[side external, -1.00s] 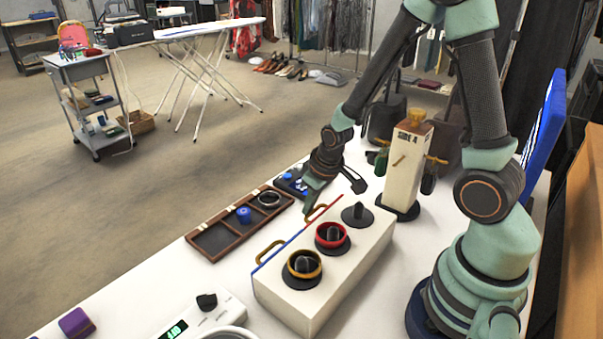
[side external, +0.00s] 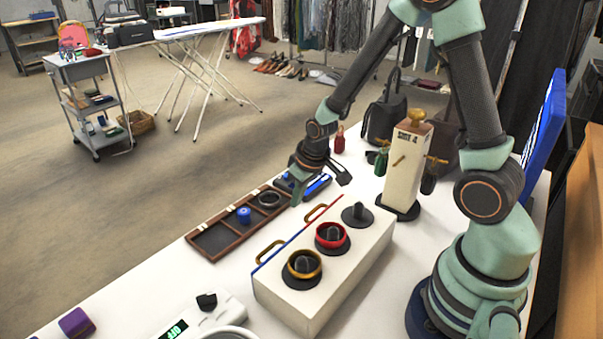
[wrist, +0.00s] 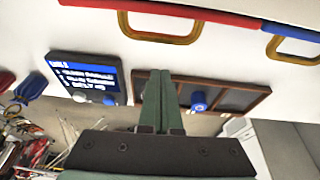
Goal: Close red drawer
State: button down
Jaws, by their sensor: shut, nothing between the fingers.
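The white box (side external: 318,293) on the table has two drawer fronts with gold handles. The red drawer front (side external: 327,207) is at the far end and lies in line with the blue one (side external: 281,249), with no clear step between them. In the wrist view the red front (wrist: 183,9) runs along the top, with its gold handle (wrist: 159,38) below it. My gripper (side external: 296,202) is shut and empty. It is in front of the red drawer, apart from its handle. Its closed fingers also show in the wrist view (wrist: 158,75).
A brown compartment tray (side external: 222,247) with a blue spool lies in front of the box, near my fingers. A small screen device (side external: 318,186) lies beyond it. Knobs with gold and red rings (side external: 332,237) top the box. A white post (side external: 406,165) stands behind.

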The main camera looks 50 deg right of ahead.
jog(key=s+a+r, duration=0.1)
jog(key=s+r, duration=0.3)
jog(key=r, duration=0.2)
jog(key=s+a+r+t, duration=0.1)
jog(key=s+a+r, duration=0.1)
jog(key=r, duration=0.5)
jog(key=s+a+r+t, duration=0.1)
jog(key=s+r, duration=0.4)
jog(key=r, duration=0.2)
jog(key=shift+s+a+r, duration=0.2)
jog(key=shift+s+r, duration=0.05)
jog(key=shift+s, duration=0.05)
dwell(0.4)
